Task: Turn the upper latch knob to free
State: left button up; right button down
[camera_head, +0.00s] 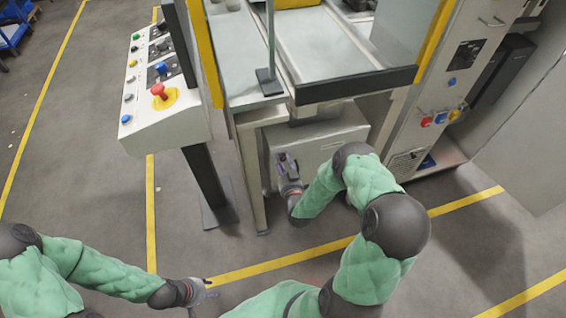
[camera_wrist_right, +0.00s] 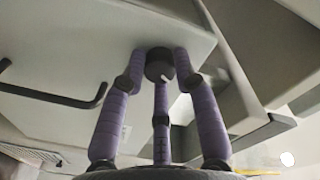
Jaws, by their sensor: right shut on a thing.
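The dark round latch knob (camera_wrist_right: 158,64) sits near the edge of a light grey cabinet door (camera_wrist_right: 130,30) in the right wrist view. My right gripper (camera_wrist_right: 160,78) has its purple fingers closed around it. In the head view the right gripper (camera_head: 284,162) is at the left part of the pale cabinet front (camera_head: 340,140) under the machine table, and it hides the knob there. I cannot tell which way the knob is turned. My left gripper (camera_head: 208,288) is low in the head view, over the floor and away from the cabinet; its finger opening is too small to judge.
A dark bar handle (camera_wrist_right: 60,98) is left of the knob in the right wrist view. A table leg (camera_head: 252,180) stands left of the cabinet. Further left is a control panel (camera_head: 150,85) with a red button on a dark post (camera_head: 208,180). The floor in front is clear.

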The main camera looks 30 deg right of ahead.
jog(key=m, duration=0.6)
jog(key=shift+b, duration=0.35)
jog(key=m+y, duration=0.1)
jog(key=m, duration=0.4)
jog(key=shift+m+b, duration=0.3)
jog(key=shift+b, duration=0.05)
jog(key=c, duration=0.9)
grip_release()
jog(key=shift+c, duration=0.2)
jog(key=v, duration=1.2)
